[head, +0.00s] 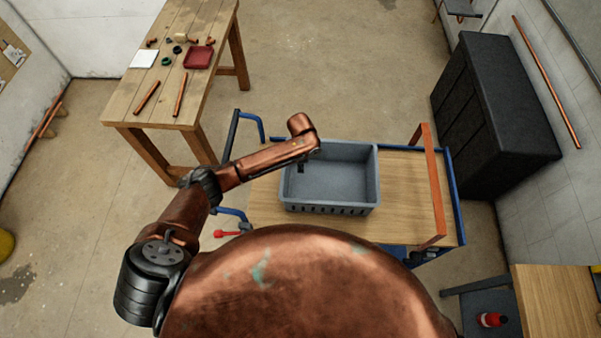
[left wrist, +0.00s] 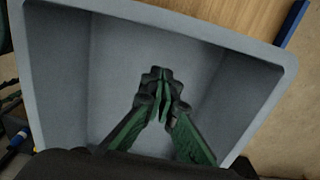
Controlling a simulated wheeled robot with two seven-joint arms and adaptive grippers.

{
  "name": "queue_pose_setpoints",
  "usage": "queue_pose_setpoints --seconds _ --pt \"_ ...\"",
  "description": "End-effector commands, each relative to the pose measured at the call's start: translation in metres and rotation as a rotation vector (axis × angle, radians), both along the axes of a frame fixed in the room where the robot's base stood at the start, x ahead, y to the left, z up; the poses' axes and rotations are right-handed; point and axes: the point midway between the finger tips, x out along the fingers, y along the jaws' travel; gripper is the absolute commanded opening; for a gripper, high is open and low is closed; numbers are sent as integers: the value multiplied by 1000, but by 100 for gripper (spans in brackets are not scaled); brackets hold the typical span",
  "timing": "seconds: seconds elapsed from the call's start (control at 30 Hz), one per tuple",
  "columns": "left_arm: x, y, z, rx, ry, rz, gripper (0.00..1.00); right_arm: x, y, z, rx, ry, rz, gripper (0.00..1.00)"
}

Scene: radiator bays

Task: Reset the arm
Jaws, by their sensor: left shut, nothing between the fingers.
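My left arm (head: 265,158) comes in from the left and reaches over a grey bin (head: 331,208) on a cart. My left gripper (left wrist: 160,84) points down into the bin in the left wrist view. Its green and black fingers are together, with nothing between them. In the head view only a small dark part of the gripper (head: 301,168) shows below the wrist, inside the bin's outline. The bin looks empty where its floor shows. I cannot tell whether the fingertips touch the floor. My right arm and gripper are not in view.
The cart (head: 415,205) has a wooden top, blue rails and an orange bar at right. A wooden table (head: 190,22) at the back left holds a red tray (head: 199,57) and small parts. A black cabinet (head: 495,110) stands at right. Floor is clear between them.

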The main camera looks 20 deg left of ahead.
Motion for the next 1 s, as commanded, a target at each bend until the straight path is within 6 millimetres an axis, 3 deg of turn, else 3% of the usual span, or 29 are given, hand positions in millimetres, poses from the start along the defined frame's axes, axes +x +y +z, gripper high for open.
queue_pose_setpoints --seconds 0.43,0.7,1.0 --pt "0 0 14 0 -1 1 0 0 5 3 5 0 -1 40" --pt "1 0 62 1 -3 1 0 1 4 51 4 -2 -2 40" --pt "0 0 93 1 -3 1 0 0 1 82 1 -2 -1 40"
